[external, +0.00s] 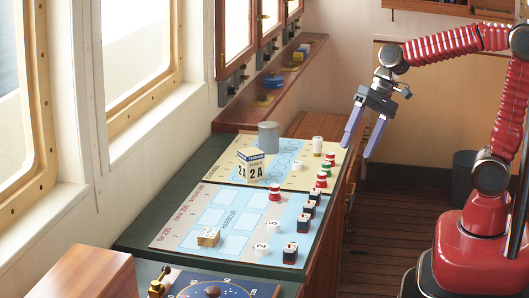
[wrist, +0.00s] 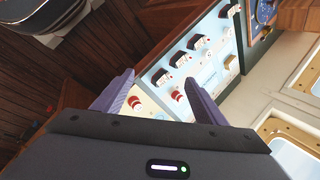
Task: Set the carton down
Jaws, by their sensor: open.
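A small white and blue carton marked 2A (external: 251,165) stands upright on the far chart (external: 220,174) on the green-topped counter, just in front of a grey cylinder. My gripper (external: 359,149) is in the air right of the counter's edge, well apart from the carton. Its two purple fingers are spread, with nothing between them. In the wrist view the open fingers (wrist: 158,78) point toward the chart and its pieces. I cannot make out the carton in the wrist view.
The grey cylinder (external: 268,136) stands behind the carton. Red-and-white pieces (external: 275,192) and black-and-white pieces (external: 290,252) line the charts' right side. A wooden block (external: 208,236) lies on the near chart. Windows and a shelf (external: 262,92) border the left.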

